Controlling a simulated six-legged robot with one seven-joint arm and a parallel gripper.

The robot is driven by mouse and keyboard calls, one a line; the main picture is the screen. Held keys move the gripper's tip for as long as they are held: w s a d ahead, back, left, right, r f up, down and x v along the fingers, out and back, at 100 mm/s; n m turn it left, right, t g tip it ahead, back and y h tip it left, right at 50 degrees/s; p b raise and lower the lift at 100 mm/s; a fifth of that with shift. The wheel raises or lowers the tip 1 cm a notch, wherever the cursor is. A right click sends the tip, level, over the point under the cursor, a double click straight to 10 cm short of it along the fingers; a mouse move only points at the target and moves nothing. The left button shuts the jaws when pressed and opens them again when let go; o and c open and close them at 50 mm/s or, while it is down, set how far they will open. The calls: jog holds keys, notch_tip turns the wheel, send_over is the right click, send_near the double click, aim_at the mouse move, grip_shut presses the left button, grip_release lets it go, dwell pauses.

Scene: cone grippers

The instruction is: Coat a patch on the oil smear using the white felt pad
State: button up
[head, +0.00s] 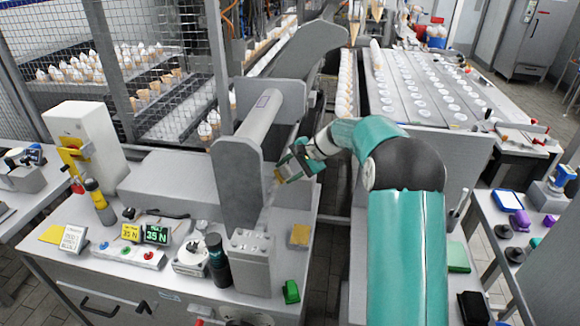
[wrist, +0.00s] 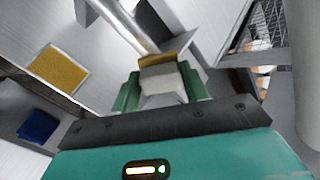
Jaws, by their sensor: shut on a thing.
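My gripper (head: 296,165) is at the end of the teal arm, beside the grey upright plate of the machine. In the wrist view its teal fingers (wrist: 162,88) are shut on a whitish block (wrist: 165,84), which I take for the white felt pad. An ochre layer (wrist: 158,62) shows at the block's far end; its tan tip also shows in the head view. The pad is held above the bench, near a pale metal bar (wrist: 118,22). I cannot tell whether it touches any surface. I cannot make out the oil smear with certainty.
The grey upright plate (head: 238,185) and roller (head: 262,120) stand left of my gripper. An ochre square (head: 299,235) and a green block (head: 291,291) lie on the bench (head: 215,300). A black-green cylinder (head: 217,258) and small displays (head: 156,235) stand left.

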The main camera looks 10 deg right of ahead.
aim_at(276, 186)
jog(key=shift+s+a, duration=0.3)
jog(key=shift+s, duration=0.4)
jog(key=shift+s+a, duration=0.3)
jog(key=shift+s, duration=0.4)
jog(key=shift+s+a, duration=0.3)
jog(key=shift+s, duration=0.4)
jog(key=shift+v, duration=3)
jog(key=v, duration=0.3)
jog(key=shift+a, duration=0.1)
